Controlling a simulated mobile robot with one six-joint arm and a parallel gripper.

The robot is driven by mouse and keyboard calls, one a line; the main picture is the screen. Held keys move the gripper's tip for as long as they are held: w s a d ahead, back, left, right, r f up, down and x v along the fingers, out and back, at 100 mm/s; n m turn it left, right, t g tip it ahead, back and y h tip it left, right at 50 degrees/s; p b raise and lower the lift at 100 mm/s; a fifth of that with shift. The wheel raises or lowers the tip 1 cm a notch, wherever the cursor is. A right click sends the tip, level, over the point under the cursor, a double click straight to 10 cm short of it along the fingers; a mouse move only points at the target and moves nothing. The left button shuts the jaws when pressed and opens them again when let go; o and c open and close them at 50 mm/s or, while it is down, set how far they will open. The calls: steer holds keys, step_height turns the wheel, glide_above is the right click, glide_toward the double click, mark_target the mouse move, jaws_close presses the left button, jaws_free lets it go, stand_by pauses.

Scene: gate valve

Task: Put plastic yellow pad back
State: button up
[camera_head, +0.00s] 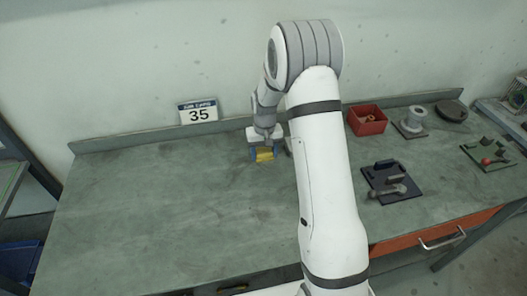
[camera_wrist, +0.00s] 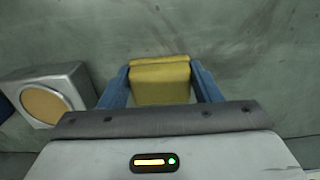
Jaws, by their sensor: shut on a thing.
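The yellow pad (camera_head: 265,155) is a small block near the back middle of the green workbench. In the wrist view the yellow pad (camera_wrist: 160,82) sits between the two blue fingers of my gripper (camera_wrist: 160,90). My gripper (camera_head: 265,151) points down and is shut on the pad. In the head view it is low over the bench top; I cannot tell whether the pad touches the surface. In the wrist view a grey metal block with a round tan face (camera_wrist: 46,102) stands just left of my gripper. My arm hides part of the bench in the head view.
A red bin (camera_head: 367,121) and a grey flanged part (camera_head: 411,124) stand at the back right. A dark plate with metal parts (camera_head: 390,183) lies in front of them. A green plate with a red ball (camera_head: 488,158) is far right. The bench's left side is clear.

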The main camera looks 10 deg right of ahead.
mark_target(265, 152)
steer(key=shift+s, duration=0.1)
steer(key=o, duration=1)
steer(key=shift+o, duration=0.2)
step_height(265, 152, up, 12)
steer(key=b, duration=0.2)
steer(key=s+r+t, duration=0.2)
steer(key=s+r, duration=0.7)
steer(key=s, duration=0.4)
steer(key=s+r+t, duration=0.1)
steer(key=s, duration=1.5)
steer(key=shift+s+a, duration=0.15)
steer(key=shift+s, duration=0.15)
